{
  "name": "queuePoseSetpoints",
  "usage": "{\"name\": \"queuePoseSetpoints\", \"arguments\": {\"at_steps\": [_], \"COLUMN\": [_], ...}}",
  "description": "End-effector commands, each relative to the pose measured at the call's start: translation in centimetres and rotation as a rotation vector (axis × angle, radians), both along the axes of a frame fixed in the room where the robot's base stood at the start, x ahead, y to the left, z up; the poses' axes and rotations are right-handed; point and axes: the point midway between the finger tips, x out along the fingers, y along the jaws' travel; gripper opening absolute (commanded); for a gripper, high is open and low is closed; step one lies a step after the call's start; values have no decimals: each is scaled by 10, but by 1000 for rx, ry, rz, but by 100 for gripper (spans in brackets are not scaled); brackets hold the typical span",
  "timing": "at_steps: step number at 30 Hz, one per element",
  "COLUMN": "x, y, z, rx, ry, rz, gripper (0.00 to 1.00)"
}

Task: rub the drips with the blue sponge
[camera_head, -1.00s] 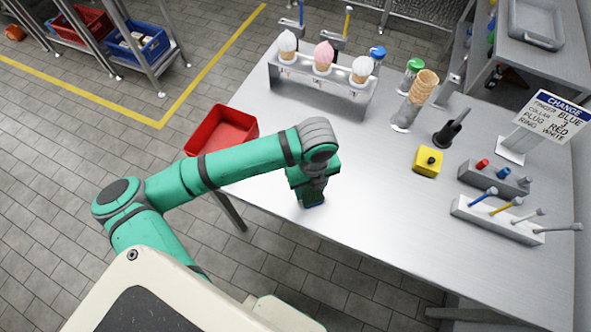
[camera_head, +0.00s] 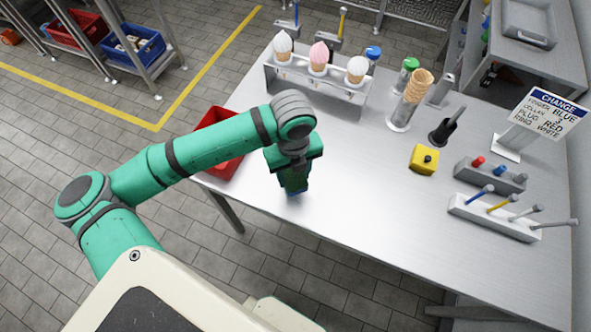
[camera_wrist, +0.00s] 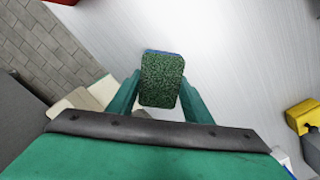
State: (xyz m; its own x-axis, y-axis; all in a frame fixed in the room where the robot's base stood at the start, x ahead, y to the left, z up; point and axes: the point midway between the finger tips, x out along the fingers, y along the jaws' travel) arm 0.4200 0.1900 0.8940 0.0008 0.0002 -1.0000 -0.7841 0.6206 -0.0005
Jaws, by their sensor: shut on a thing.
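My gripper (camera_head: 293,180) is low over the left part of the steel table (camera_head: 350,205). In the wrist view, my gripper (camera_wrist: 161,88) is shut on the blue sponge (camera_wrist: 161,78), with one finger on each side. The sponge has a dark green rough face towards the wrist camera, and a thin blue edge shows at its far side. In the head view, only a bit of blue sponge (camera_head: 296,192) shows below the fingers, at the table top. I cannot tell whether it touches the table. No drips can be made out in either view.
A red bin (camera_head: 222,165) is at the table's left edge, partly behind my arm. A rack with three ice-cream cones (camera_head: 318,85) stands at the back. A cone stack (camera_head: 415,88), yellow block (camera_head: 424,159), tool holders (camera_head: 492,217) and sign (camera_head: 541,115) are on the right. The table's front middle is clear.

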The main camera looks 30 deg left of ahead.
Motion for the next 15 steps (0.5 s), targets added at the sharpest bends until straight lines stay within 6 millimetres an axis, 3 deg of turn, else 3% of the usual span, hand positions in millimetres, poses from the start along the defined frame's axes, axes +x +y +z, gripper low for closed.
{"name": "queuePoseSetpoints", "arguments": {"at_steps": [7, 15], "x": [-3, -3], "y": [6, 6], "z": [21, 26], "rx": [1, 0], "ry": [-1, 0], "rz": [13, 15], "gripper": [24, 24]}}
